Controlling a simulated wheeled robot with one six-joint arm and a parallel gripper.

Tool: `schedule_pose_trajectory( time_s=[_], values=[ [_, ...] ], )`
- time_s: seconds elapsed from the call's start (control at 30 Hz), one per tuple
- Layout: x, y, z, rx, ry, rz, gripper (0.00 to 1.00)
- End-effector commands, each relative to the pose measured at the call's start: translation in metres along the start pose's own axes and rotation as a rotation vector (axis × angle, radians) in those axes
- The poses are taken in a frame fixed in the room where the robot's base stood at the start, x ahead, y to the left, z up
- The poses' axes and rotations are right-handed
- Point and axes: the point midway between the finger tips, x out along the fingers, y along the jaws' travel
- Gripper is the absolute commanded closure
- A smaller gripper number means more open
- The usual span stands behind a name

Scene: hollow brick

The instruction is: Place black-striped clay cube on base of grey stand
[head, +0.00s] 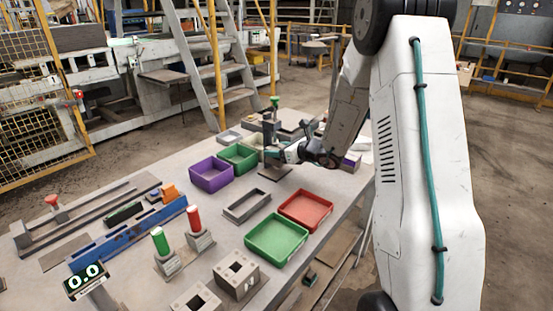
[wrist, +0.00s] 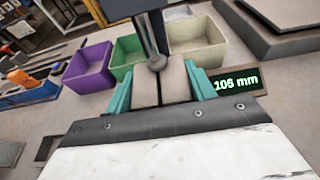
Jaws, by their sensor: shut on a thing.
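My gripper (wrist: 160,85) has teal fingers shut on a pale clay cube (wrist: 145,88) with a dark stripe down its middle. A dark upright part with a round grey tip (wrist: 157,62) stands right by the cube's far side in the wrist view; I cannot tell whether they touch. In the head view my gripper (head: 283,153) is beside a stand (head: 268,128) at the back of the table, above or near its dark flat base (head: 262,170). The cube is not clear there. The wrist view does not show what is under the cube.
A display reading 105 mm (wrist: 236,83) is just right of the fingers. Purple (head: 211,187), green (head: 238,167) and pale (wrist: 196,48) bins stand close behind. Red (head: 306,222) and green (head: 277,257) trays lie nearer.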

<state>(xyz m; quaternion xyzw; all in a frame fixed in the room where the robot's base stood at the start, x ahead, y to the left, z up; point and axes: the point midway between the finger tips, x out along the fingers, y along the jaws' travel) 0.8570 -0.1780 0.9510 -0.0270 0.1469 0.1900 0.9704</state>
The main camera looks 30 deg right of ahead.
Motion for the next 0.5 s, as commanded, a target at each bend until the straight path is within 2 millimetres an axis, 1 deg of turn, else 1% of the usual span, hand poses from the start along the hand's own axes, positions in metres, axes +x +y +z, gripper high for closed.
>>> schedule_pose_trajectory(
  time_s=[0.03, 0.13, 0.37, 0.5],
  values=[
    [0.004, -0.001, 0.001, -0.001, 0.0, 0.001, 0.76],
    [0.007, -0.002, -0.002, 0.0, 0.001, 0.001, 0.76],
    [0.016, -0.001, -0.03, 0.001, 0.003, 0.002, 0.76],
    [0.016, -0.001, -0.032, -0.002, -0.001, 0.002, 0.76]
  ],
)
